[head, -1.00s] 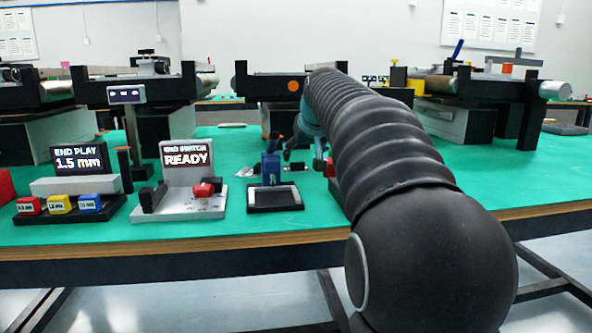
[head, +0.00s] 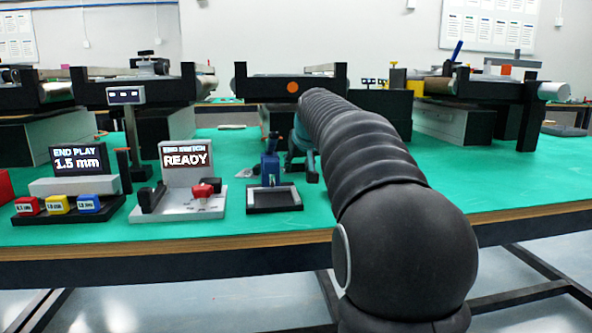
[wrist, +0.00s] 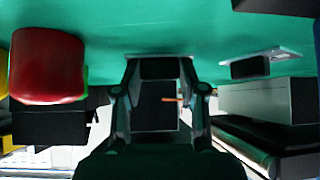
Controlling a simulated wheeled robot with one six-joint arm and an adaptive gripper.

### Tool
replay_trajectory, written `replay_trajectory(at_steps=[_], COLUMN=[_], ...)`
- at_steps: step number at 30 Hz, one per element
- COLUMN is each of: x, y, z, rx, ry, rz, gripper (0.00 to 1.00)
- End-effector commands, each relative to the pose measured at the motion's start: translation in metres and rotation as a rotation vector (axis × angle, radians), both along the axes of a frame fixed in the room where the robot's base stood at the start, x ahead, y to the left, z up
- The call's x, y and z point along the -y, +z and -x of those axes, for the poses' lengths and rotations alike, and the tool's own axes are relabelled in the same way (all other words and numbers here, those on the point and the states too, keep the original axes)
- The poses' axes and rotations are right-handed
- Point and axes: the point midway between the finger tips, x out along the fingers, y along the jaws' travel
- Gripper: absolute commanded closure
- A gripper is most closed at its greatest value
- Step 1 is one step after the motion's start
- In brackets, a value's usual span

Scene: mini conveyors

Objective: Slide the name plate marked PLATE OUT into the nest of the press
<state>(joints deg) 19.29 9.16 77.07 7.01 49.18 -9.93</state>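The press (head: 270,170) is a blue upright on a black base, left of my arm on the green table in the head view. Its light-framed nest (head: 272,197) at the front shows no plate. A small pale piece (head: 244,172) lies just left of the press; its marking is unreadable. My gripper (head: 303,160) is mostly hidden behind my arm, behind and right of the press. In the wrist view my gripper (wrist: 158,68) shows two fingers apart with a dark block between them; I cannot tell if it is held. I cannot identify the PLATE OUT plate.
A READY switch stand (head: 187,165) with a red knob is left of the press. An END PLAY stand (head: 80,160) with coloured blocks is farther left. Black conveyors (head: 290,86) line the back. A red rounded object (wrist: 47,65) is close in the wrist view.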

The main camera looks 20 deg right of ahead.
Motion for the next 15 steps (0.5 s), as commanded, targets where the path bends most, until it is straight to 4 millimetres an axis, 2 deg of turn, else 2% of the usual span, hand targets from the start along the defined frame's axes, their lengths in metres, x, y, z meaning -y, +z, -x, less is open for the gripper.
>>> replay_trajectory(at_steps=[10,15], x=[0.000,0.000], y=[0.000,0.012], z=[0.000,0.000], rx=[-0.001,0.002], ry=[0.000,0.000], rz=[0.000,0.000], gripper=[0.93,0.93])
